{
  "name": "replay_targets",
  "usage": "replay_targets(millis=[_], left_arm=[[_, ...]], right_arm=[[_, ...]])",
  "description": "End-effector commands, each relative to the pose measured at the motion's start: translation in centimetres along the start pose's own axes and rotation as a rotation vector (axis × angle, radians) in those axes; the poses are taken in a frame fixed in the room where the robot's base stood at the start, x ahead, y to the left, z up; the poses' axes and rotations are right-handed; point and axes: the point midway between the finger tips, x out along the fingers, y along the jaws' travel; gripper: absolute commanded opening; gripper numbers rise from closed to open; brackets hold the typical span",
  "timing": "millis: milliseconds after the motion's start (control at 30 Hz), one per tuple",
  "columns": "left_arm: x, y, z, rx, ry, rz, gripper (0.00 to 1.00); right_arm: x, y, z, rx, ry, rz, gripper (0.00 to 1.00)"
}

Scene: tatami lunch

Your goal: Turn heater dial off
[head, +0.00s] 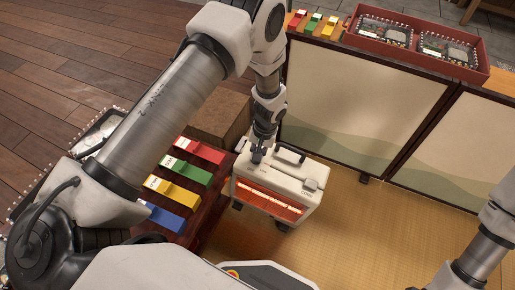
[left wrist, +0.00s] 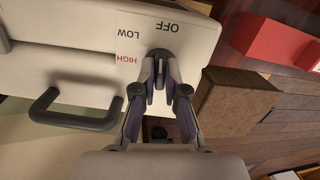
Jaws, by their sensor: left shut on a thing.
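The white heater (head: 312,207) stands on the tatami floor, its front grille (head: 268,199) glowing orange. My left gripper (head: 257,153) reaches down to the left end of its top. In the left wrist view the gripper (left wrist: 160,75) is shut on the dark dial (left wrist: 160,53), which it partly hides. The label plate (left wrist: 150,35) beside the dial reads OFF, LOW and HIGH, upside down in this view. I cannot tell which mark the dial points to. My right gripper is outside the views; only part of that arm shows.
A black carry handle (left wrist: 75,108) rises from the heater top. A low dark-red table (head: 205,215) with red, green, yellow and blue blocks stands left of it. A brown box (head: 215,120) and a folding screen (head: 360,105) stand behind. Tatami (head: 370,240) to the right is clear.

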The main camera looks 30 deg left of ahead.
Motion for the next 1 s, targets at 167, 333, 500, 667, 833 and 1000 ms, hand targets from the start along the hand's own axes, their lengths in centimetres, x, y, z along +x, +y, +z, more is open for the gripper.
replay_targets(millis=[167,333,500,667,833,1000], left_arm=[[-0.14,0.00,0.03,0.090,0.000,-0.009,0.00],[-0.03,0.02,0.02,0.140,0.000,-0.014,0.00],[0.03,0.04,0.00,0.158,0.000,-0.016,0.00],[0.05,0.04,-0.01,0.160,0.000,-0.016,0.00],[0.05,0.04,-0.01,0.159,0.001,-0.016,0.15],[0.03,0.04,-0.02,0.158,0.000,-0.016,0.36]], right_arm=[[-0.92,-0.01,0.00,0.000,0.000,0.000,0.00],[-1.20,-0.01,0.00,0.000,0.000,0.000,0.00],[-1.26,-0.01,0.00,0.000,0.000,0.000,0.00],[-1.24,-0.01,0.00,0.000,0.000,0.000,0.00],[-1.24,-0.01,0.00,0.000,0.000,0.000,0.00],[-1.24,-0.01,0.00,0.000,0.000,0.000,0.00]])
